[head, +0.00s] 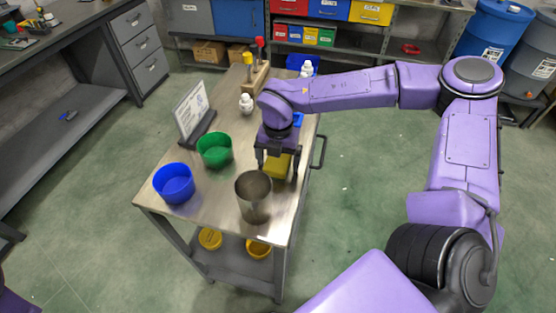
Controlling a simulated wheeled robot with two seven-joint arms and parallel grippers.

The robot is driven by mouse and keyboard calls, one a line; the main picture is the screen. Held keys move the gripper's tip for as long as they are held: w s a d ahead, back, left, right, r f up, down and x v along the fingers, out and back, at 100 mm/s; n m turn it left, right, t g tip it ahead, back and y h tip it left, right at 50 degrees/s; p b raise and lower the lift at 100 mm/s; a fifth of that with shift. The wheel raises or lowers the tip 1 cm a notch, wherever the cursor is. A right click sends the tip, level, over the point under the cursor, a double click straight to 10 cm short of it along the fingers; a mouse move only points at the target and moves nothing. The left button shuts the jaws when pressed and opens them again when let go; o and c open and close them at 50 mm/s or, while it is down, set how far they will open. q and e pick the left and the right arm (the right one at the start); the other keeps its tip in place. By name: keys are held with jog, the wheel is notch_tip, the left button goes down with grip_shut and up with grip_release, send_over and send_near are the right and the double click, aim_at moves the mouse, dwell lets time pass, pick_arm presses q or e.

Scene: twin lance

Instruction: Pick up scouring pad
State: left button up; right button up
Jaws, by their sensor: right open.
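A yellow block-shaped thing (278,167), which looks like the scouring pad, is on the metal-topped cart (222,181), near its right edge. My right gripper (277,172) points down over it, open, with one finger on each side of the yellow thing. I cannot tell whether the fingers touch it. The gripper body hides its far part. My left gripper is not in view.
A metal cup (253,199) stands just in front of my right gripper. Green (214,151) and blue (174,184) bowls and a sign (192,112) stand to the left. White bottles (246,103) and a wooden holder (257,78) are behind.

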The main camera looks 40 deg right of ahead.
jog(key=c, duration=1.1)
notch_tip(320, 180, up, 10)
jog(key=shift+r+b, duration=0.1)
jog(key=shift+b, duration=0.55)
jog(key=shift+o, duration=0.7)
